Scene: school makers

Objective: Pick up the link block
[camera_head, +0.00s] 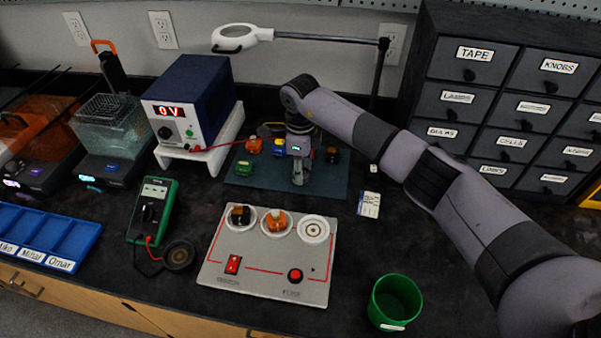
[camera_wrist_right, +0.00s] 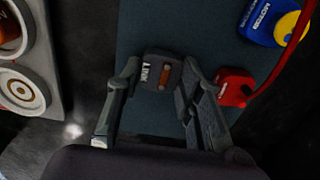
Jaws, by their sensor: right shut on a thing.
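The link block (camera_wrist_right: 163,66) is a small dark grey block with a white "LINK" label and an orange-brown strip, seen in the right wrist view. My right gripper (camera_wrist_right: 160,78) has one finger on each side of it and is shut on it. In the head view my right gripper (camera_head: 299,175) points down over the front part of the blue-grey mat (camera_head: 328,188), and the block cannot be made out there. My left gripper is not in view.
Other blocks share the mat: a blue motor block (camera_wrist_right: 262,22), a red one (camera_wrist_right: 235,87) with a red cable, and a green one (camera_head: 243,168). A white circuit panel (camera_head: 262,277) lies in front, a green cup (camera_head: 395,302) at front right, and drawers (camera_head: 510,105) behind right.

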